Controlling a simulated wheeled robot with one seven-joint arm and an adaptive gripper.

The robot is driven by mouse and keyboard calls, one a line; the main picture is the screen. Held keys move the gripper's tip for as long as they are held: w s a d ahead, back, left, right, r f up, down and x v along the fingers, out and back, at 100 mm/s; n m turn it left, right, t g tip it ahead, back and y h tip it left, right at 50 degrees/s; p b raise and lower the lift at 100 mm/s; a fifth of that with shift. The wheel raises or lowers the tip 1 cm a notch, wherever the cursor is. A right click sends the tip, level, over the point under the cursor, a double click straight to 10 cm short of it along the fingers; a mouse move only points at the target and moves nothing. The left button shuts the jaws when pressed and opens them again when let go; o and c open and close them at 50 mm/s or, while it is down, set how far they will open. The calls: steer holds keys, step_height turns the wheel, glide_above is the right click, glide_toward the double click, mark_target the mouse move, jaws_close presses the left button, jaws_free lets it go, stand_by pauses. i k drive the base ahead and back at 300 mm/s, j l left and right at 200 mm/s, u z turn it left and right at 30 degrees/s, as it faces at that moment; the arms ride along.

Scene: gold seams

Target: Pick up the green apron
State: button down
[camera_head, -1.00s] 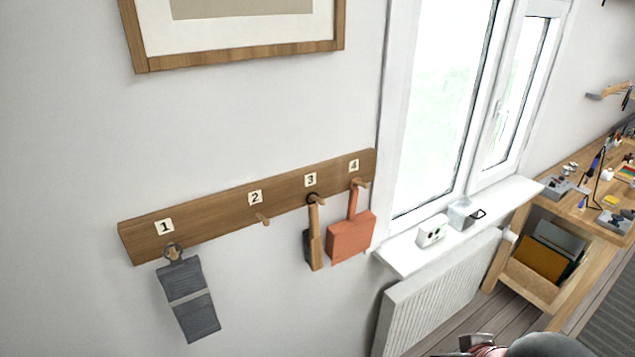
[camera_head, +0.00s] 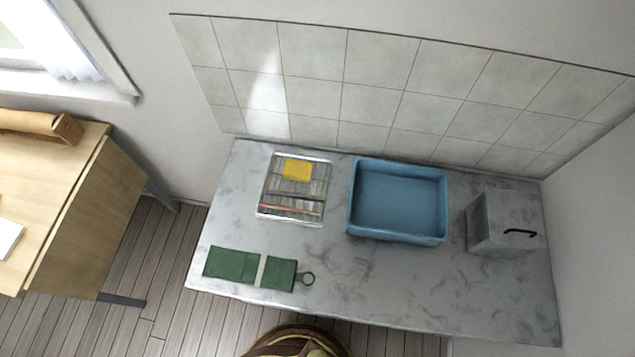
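The green apron (camera_head: 233,266) lies folded flat as a long strip near the front left edge of a grey marble-look counter (camera_head: 330,290). A pale band crosses it, and a dark ring sticks out from its right end. Nothing covers it. My gripper is not in view.
A blue tray (camera_head: 398,238) stands at the back middle of the counter. A shallow box (camera_head: 290,217) with a yellow item is left of it, and a grey block with a dark handle (camera_head: 483,222) is right. A wooden table (camera_head: 60,215) stands left. A round brown object (camera_head: 295,343) shows at the bottom edge.

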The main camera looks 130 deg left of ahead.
mark_target(253, 269)
steer(key=u, duration=4.65)
steer(key=l+u, duration=0.2)
steer(key=k+l+u, duration=0.25)
steer(key=i+l, duration=0.05)
steer(key=i, duration=0.05)
